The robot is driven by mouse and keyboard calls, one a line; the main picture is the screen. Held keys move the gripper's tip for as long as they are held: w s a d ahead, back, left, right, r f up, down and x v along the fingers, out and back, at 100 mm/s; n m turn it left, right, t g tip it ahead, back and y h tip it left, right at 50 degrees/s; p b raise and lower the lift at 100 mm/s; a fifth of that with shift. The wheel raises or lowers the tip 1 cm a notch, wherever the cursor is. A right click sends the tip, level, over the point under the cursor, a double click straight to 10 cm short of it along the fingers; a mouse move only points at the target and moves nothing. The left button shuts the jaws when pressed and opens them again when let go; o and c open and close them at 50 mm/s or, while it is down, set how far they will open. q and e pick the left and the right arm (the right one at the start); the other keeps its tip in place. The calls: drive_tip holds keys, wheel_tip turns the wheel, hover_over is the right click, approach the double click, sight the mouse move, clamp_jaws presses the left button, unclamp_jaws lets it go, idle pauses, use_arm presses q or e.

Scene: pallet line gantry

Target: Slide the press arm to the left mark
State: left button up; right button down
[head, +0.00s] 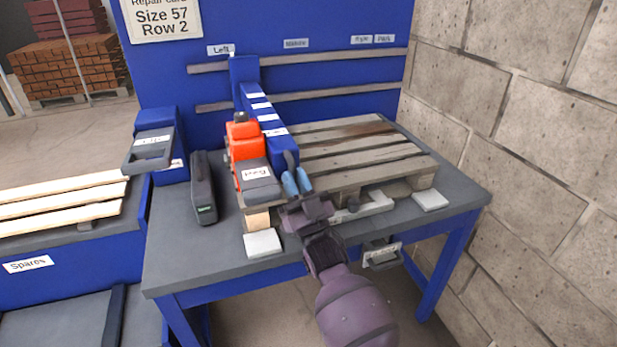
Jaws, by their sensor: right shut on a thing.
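The blue press arm (262,115) runs forward from the rails on the blue back panel, with an orange press head (243,140) on its left side. Its rear upright (244,70) stands just right of the "Left" label (221,50), close beside it. Whether it is exactly on the mark I cannot tell. My right gripper (296,182), with blue fingertips, is shut on the dark handle (290,160) at the arm's front end; the fingers partly hide it. My left gripper is out of view.
"Middle" (296,44), "Right" (361,39) and "Park" (384,38) labels lie further right along the upper rail (330,59). A wooden pallet (385,150) lies under the arm on the grey table (190,250). A dark case (203,190) stands left. A block wall bounds the right.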

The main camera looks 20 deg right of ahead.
drive_tip(key=shift+a, duration=0.2)
drive_tip(key=c, duration=1.4)
unclamp_jaws()
drive_tip(key=shift+a, duration=0.15)
drive_tip(key=b+v, duration=0.1)
drive_tip(key=v, duration=0.9)
drive_tip(key=shift+s+f, duration=0.25)
drive_tip(key=shift+f, duration=0.05)
